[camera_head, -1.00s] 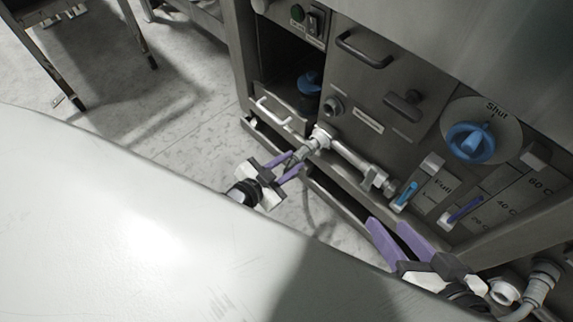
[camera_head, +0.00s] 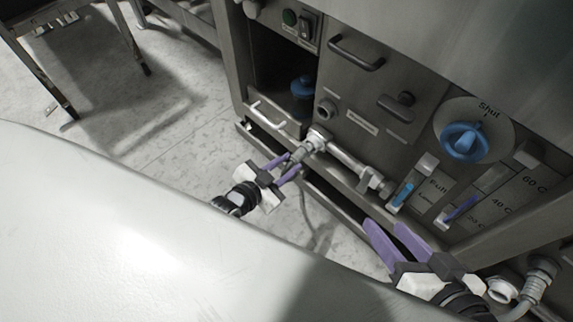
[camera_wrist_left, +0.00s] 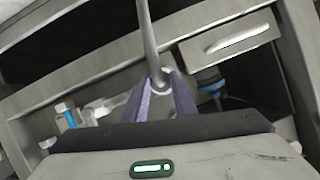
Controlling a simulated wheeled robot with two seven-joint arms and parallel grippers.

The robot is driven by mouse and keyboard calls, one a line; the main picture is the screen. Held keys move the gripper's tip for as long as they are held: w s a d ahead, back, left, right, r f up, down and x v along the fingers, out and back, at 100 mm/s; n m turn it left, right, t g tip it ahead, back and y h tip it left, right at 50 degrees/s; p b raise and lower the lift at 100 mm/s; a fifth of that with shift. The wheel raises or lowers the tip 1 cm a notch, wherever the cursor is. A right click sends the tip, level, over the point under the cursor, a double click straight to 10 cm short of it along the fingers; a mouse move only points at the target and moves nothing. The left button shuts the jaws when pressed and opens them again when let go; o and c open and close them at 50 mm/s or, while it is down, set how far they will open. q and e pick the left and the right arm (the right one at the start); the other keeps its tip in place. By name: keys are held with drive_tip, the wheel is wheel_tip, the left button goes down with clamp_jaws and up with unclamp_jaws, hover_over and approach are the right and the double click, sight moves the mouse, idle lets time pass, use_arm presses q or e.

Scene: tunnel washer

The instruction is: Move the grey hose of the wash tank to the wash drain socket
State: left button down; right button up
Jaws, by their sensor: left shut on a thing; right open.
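My left gripper (camera_head: 285,168) is shut on the end of the grey hose (camera_head: 303,152) at the front of the machine. The hose end points at a pale ring fitting (camera_head: 317,138) on a horizontal metal pipe; I cannot tell whether it is seated in it or only close to it. In the left wrist view the hose (camera_wrist_left: 148,35) runs up from between the purple fingers (camera_wrist_left: 160,98). The hose's lower run hangs behind the gripper, partly hidden. My right gripper (camera_head: 397,240) is open and empty at the lower right. I cannot read which fitting is the wash drain socket.
The metal pipe (camera_head: 345,160) runs right to a small blue-handled valve (camera_head: 404,194). A large blue dial (camera_head: 463,142) marked Shut is above. Another pale fitting (camera_head: 502,289) and ribbed hose (camera_head: 538,282) are at lower right. An open compartment (camera_head: 285,75) is at left.

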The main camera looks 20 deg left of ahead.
idle(0.3)
use_arm(q)
drive_tip(key=c, duration=1.4)
unclamp_jaws()
drive_tip(key=shift+o, duration=0.2)
use_arm(e)
drive_tip(key=shift+f, duration=0.1)
use_arm(q)
drive_tip(key=p+v, duration=0.4)
drive_tip(key=v, duration=0.6)
drive_tip(key=shift+p, duration=0.4)
use_arm(e)
drive_tip(key=d+f, duration=0.1)
drive_tip(key=f+g+h, duration=0.1)
drive_tip(key=s+d+f+h, duration=0.1)
drive_tip(key=f, duration=0.1)
drive_tip(key=shift+d+g, duration=0.35)
drive_tip(key=shift+g, duration=0.05)
use_arm(q)
drive_tip(key=shift+s, duration=0.15)
